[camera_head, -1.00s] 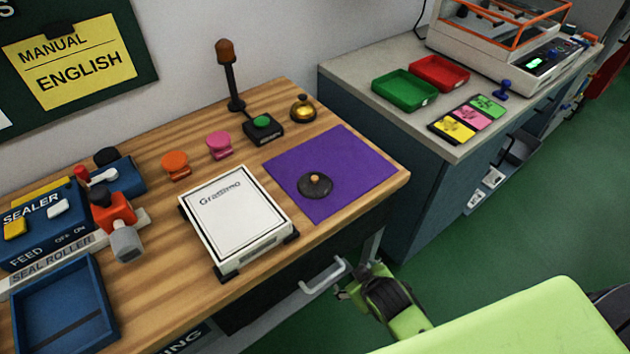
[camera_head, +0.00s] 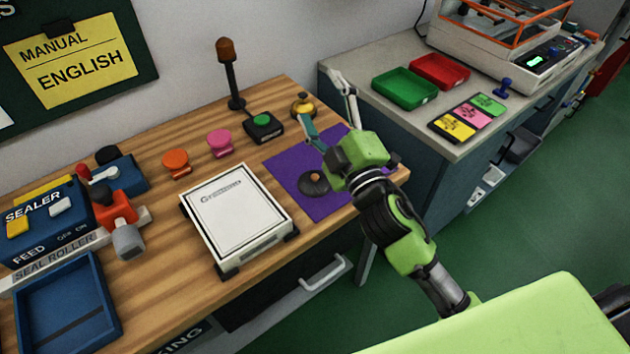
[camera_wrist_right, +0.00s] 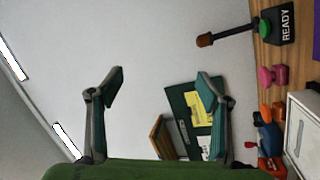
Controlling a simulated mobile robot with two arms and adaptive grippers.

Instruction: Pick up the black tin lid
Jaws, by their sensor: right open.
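The black tin lid (camera_head: 314,183) is a round dark disc with a small tan knob. It lies on the purple mat (camera_head: 300,204) on the wooden bench. My right gripper (camera_head: 322,108) is raised above the mat, its open fingers spread and pointing toward the wall. The gripper is apart from the lid, and its green body is just right of the lid in the head view. In the right wrist view the open fingers (camera_wrist_right: 160,85) are empty, with the wall behind them; the lid is not in that view. My left gripper is not in view.
A white scale-like box (camera_head: 238,216) sits left of the mat. A brass bell (camera_head: 303,104), a black box with a green button (camera_head: 263,126) and pink (camera_head: 219,143) and orange (camera_head: 177,163) stamps stand behind. A grey counter with red and green trays (camera_head: 404,90) is at right.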

